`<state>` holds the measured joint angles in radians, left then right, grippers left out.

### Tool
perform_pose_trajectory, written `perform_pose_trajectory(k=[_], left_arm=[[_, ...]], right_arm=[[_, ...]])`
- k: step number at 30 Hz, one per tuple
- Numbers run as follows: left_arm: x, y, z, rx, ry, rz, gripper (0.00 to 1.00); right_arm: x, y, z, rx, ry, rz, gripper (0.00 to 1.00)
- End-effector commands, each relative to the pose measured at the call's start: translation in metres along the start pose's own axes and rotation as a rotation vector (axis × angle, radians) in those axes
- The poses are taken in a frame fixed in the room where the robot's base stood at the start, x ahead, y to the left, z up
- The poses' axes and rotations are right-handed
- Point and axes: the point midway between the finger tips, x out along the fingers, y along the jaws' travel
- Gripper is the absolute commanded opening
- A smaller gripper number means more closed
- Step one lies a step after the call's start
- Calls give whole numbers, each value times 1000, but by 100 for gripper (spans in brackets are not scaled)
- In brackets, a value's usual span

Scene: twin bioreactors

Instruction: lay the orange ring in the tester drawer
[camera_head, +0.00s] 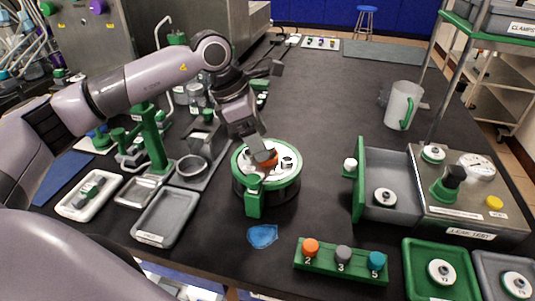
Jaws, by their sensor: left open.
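My left gripper (262,150) reaches down over the round green-and-white turntable (240,166) in the middle of the table. It is open, with its fingertips at an orange part (267,158) that looks like the orange ring; the fingers partly hide it. I cannot tell whether they touch it. The tester drawer (405,211) is a grey tray with a green front, pulled out at the left of the leak tester (470,215). A white round fitting (385,196) with a dark centre lies in it. My right gripper is not in view.
A green rack (340,262) with orange, grey and teal knobs stands at the front. Green (414,257) and grey trays with white fittings are at the front right. A white jug (402,106) stands behind the drawer. The table between turntable and drawer is clear.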

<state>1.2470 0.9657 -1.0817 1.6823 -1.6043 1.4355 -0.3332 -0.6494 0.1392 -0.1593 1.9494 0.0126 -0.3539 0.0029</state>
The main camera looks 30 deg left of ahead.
Motion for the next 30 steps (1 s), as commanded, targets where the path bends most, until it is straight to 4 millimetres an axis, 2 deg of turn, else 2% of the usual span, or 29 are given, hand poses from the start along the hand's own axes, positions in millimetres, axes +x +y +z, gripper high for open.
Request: perform_pose_trajectory(k=[3, 6, 14, 16, 20, 22, 23, 30], left_arm=[[18, -2, -1, 0, 2, -4, 78], [28, -2, -1, -1, 1, -3, 78], [32, -1, -1, -1, -1, -1, 78], [32, -1, -1, -1, -1, -1, 62], [32, -1, -1, -1, -1, -1, 20], [32, -1, -1, -1, -1, -1, 20], [32, -1, -1, -1, -1, -1, 15], [30, -1, 0, -1, -1, -1, 15]], right_arm=[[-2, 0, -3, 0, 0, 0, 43], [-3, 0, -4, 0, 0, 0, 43], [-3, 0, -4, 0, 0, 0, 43], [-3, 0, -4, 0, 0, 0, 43], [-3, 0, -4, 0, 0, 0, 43], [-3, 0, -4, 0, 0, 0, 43], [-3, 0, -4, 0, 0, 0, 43], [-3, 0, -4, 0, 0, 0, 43]])
